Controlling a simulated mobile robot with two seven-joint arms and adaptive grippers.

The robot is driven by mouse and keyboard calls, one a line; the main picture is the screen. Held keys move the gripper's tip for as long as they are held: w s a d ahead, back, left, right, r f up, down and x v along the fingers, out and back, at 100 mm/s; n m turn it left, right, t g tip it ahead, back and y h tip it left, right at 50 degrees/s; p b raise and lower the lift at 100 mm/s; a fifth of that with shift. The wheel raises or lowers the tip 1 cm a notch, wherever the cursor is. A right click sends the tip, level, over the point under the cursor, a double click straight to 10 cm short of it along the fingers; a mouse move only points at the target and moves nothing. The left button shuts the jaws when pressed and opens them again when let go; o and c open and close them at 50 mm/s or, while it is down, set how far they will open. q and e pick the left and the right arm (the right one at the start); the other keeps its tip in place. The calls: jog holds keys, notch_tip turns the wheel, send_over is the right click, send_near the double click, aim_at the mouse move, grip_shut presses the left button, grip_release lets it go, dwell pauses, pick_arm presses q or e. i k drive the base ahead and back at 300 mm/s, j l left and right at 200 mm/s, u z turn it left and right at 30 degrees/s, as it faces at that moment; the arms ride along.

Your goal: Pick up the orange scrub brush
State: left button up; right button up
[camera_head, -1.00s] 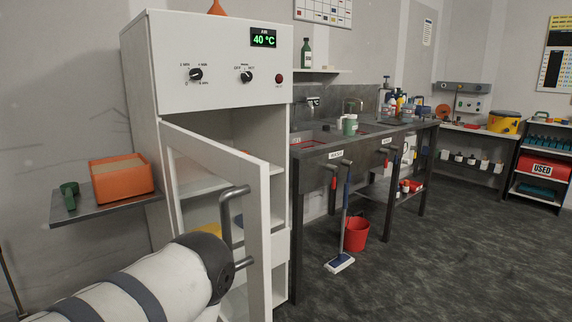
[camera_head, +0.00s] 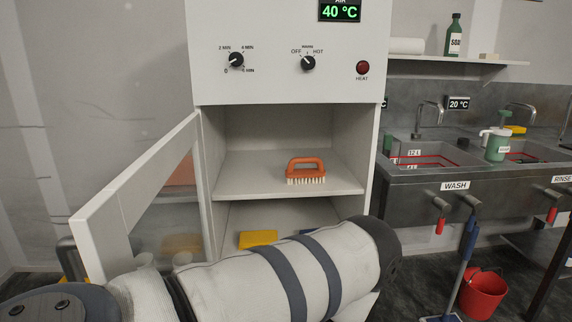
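The orange scrub brush (camera_head: 305,171) stands bristles down, handle up, on the upper shelf (camera_head: 250,178) of the white cabinet (camera_head: 290,52). The cabinet's glass-paned door (camera_head: 140,195) is swung open to the left. My white arm with grey bands crosses the bottom of the view, below and in front of the brush and apart from it. No gripper fingers show in the view, so neither gripper can be placed.
A yellow object (camera_head: 258,238) lies on the lower shelf, partly behind my arm. The open door stands to the left of the cabinet opening. At right are the wash sink (camera_head: 430,160), a green jug (camera_head: 497,144) and a red bucket (camera_head: 482,294). The upper shelf around the brush is clear.

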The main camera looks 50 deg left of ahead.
aim_at(313, 175)
jog(key=i+j+u, duration=0.1)
jog(key=i+u, duration=0.75)
jog(key=i+l+u, duration=0.15)
jog(key=i+u, duration=0.25)
jog(key=i+l+u, duration=0.2)
jog(key=u, duration=0.25)
jog(key=i+l, duration=0.05)
